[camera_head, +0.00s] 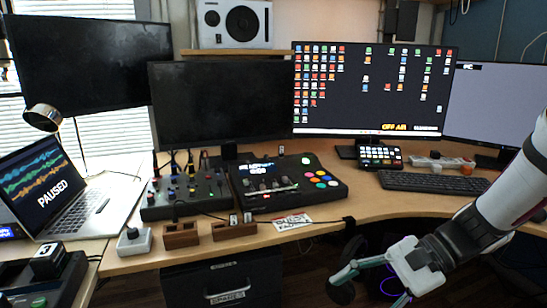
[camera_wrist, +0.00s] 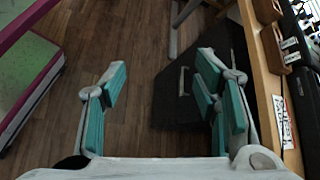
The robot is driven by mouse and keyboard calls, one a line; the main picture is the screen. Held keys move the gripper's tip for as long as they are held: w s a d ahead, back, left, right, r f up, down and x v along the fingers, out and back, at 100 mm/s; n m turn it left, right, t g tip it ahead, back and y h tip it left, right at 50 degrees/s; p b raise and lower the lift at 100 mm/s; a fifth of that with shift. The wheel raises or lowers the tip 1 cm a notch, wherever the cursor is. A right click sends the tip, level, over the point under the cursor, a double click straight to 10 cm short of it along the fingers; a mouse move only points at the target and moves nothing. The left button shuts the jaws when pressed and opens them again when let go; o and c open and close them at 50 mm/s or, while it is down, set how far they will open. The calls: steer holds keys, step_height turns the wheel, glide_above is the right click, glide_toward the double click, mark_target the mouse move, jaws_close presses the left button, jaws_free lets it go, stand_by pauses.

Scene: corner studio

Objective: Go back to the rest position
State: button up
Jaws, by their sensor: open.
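My gripper (camera_head: 366,280) is at the lower right in the head view, in front of the desk (camera_head: 330,220) and beside its front edge. Its teal-padded fingers point left and down. In the wrist view my gripper (camera_wrist: 160,80) is open, with nothing between the fingers. The wooden floor (camera_wrist: 135,110) shows below them. A dark drawer unit (camera_wrist: 185,95) is below and beyond the right finger.
The desk holds a laptop (camera_head: 68,190), an audio mixer (camera_head: 185,192), a control deck (camera_head: 288,182), a keyboard (camera_head: 433,182) and several monitors. Small wooden blocks (camera_head: 181,235) stand near the front edge. A green-topped object (camera_wrist: 30,75) is at left in the wrist view.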

steer(key=s+d+r+n+h, duration=0.1)
steer(key=s+r+n+h, duration=0.25)
steer(key=s, duration=0.35)
steer(key=s+d+r+n+h, duration=0.2)
steer(key=s+n+h, duration=0.2)
steer(key=s, duration=0.4)
steer(key=s+d+r+n+h, duration=0.1)
steer(key=s+r+n+h, duration=0.1)
steer(key=s+n+h, duration=0.35)
step_height(320, 180, up, 30)
steer(key=s+d+m+t+y+p, duration=0.1)
steer(key=t+p, duration=0.3)
steer(key=p, duration=2.4)
steer(key=shift+s+m+t+y, duration=0.25)
steer(key=shift+m+t+y, duration=0.15)
steer(key=shift+w, duration=0.1)
